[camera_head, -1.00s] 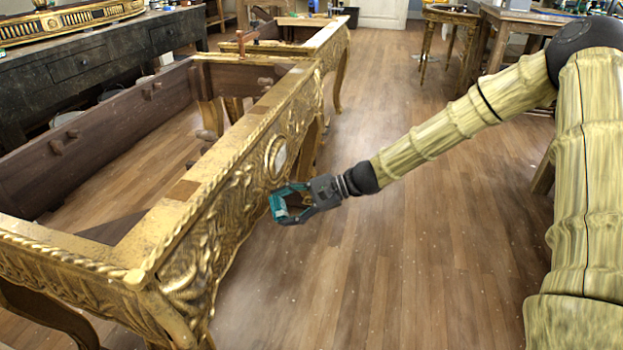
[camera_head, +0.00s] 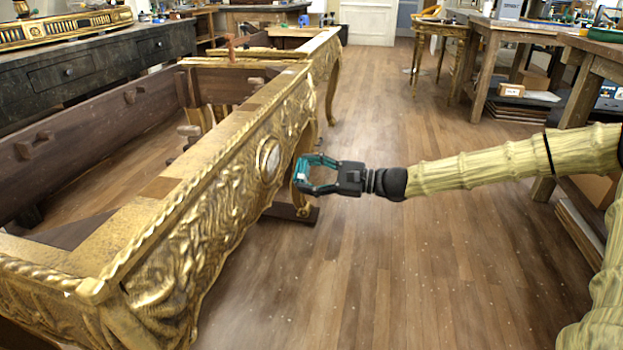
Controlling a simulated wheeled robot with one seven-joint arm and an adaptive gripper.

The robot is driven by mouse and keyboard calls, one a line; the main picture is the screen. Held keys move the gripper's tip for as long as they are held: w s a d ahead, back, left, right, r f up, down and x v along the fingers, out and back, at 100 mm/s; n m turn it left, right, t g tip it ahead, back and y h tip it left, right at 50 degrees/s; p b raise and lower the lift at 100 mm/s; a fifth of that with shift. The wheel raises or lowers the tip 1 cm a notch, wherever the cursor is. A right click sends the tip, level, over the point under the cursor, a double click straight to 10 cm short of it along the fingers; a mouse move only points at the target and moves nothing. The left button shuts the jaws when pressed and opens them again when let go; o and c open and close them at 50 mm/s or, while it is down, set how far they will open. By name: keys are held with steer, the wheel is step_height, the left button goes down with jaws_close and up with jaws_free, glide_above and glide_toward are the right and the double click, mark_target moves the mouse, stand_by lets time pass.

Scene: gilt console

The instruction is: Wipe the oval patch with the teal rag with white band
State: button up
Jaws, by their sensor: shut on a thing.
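The oval patch (camera_head: 269,160) is a pale oval in a raised gilt ring on the carved front of the gilt console (camera_head: 200,215). My gripper (camera_head: 304,172) is just right of the patch in the picture, at about its height, with its fingers towards the carved front. It is shut on the teal rag (camera_head: 318,160), which shows as teal cloth at the fingers. I cannot make out the white band. A small gap shows between the rag and the patch in the picture; the patch is in plain view.
The console's top frame is open in the middle. A dark drawer bench (camera_head: 100,62) stands behind it at the left. Wooden workbenches (camera_head: 520,30) and a small gilt table (camera_head: 440,28) stand at the right. The wooden floor (camera_head: 390,265) in front of the console is clear.

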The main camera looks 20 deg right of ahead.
mark_target(268, 169)
steer(key=b+x, duration=0.1)
steer(key=x, duration=0.1)
steer(key=shift+w+a+f+b, duration=0.1)
steer(key=shift+a+f+b, duration=0.1)
steer(key=shift+a+b, duration=0.15)
steer(key=shift+b+x, duration=0.95)
steer(key=shift+x, duration=0.65)
steer(key=shift+b+x, duration=0.6)
steer(key=shift+x, duration=0.3)
steer(key=shift+w+r, duration=0.1)
steer(key=shift+r, duration=0.1)
steer(key=shift+w+d+p, duration=0.35)
steer(key=shift+w+d, duration=0.45)
steer(key=shift+w, duration=0.35)
steer(key=shift+w+d+p, duration=0.35)
steer(key=shift+w+d, duration=0.5)
steer(key=shift+w, duration=0.35)
steer(key=shift+w+d+p, duration=0.35)
steer(key=shift+w+d, duration=0.45)
steer(key=shift+w, duration=0.35)
steer(key=shift+a, duration=0.1)
steer(key=shift+s+a+b, duration=0.25)
steer(key=shift+s+a, duration=0.4)
steer(key=shift+s, duration=0.25)
steer(key=shift+s+a+b, duration=0.25)
steer(key=shift+s+a, duration=0.45)
steer(key=shift+s, duration=0.25)
